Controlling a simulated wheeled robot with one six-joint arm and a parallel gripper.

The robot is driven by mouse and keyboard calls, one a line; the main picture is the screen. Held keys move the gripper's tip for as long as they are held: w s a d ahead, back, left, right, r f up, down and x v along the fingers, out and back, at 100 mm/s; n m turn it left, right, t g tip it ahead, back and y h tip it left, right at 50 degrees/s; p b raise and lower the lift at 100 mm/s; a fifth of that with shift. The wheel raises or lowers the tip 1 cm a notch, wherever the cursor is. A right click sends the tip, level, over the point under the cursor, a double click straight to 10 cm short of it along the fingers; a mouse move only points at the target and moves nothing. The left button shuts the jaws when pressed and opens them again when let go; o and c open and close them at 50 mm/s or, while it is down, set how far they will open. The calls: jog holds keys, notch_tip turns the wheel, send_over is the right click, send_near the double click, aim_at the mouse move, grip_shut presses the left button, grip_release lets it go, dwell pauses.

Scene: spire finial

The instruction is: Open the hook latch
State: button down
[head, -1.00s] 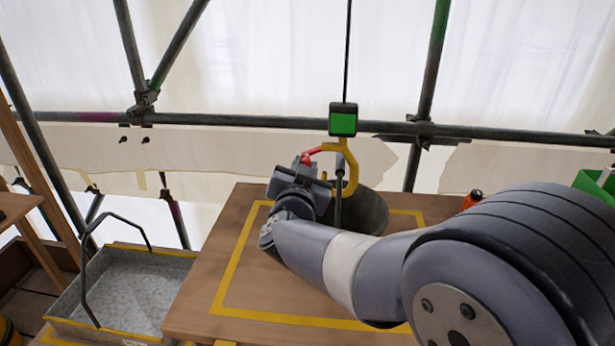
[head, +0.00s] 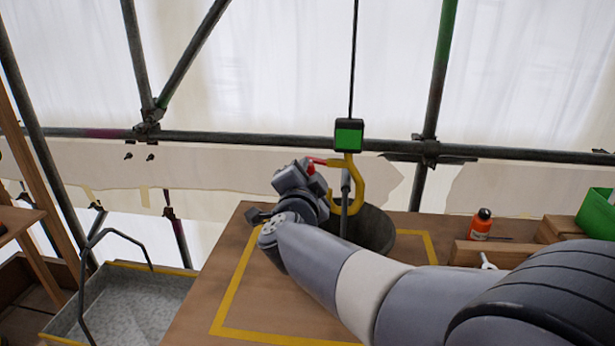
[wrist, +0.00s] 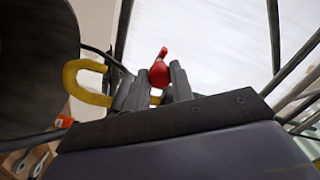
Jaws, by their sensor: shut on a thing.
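The yellow hook (head: 358,185) hangs below a green and black block (head: 348,135) on a thin cable. Its red latch (head: 320,162) sticks out to the left from the top of the hook. My gripper (head: 308,172) is at the latch's left end, left of the hook. In the wrist view my gripper (wrist: 157,85) is shut with the red latch (wrist: 158,68) between its two fingers. The yellow hook (wrist: 84,68) shows to the left of the fingers there, partly hidden by them. A grey upright rod (head: 345,200) passes by the hook's bowl; I cannot tell whether they touch.
A dark grey round vessel (head: 378,232) stands on the wooden table (head: 280,300) below the hook. A metal tray (head: 130,298) is at the lower left. Scaffold poles (head: 250,139) cross behind.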

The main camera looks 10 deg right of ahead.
dwell(0.4)
jog(key=c, duration=1.5)
grip_release()
jog(key=shift+s, duration=0.15)
jog(key=v, duration=1)
jog(key=shift+s+p, duration=0.3)
jog(key=shift+p, duration=0.05)
jog(key=shift+w, duration=0.15)
jog(key=x, duration=1)
jog(key=shift+w, duration=0.3)
jog(key=shift+b, duration=0.3)
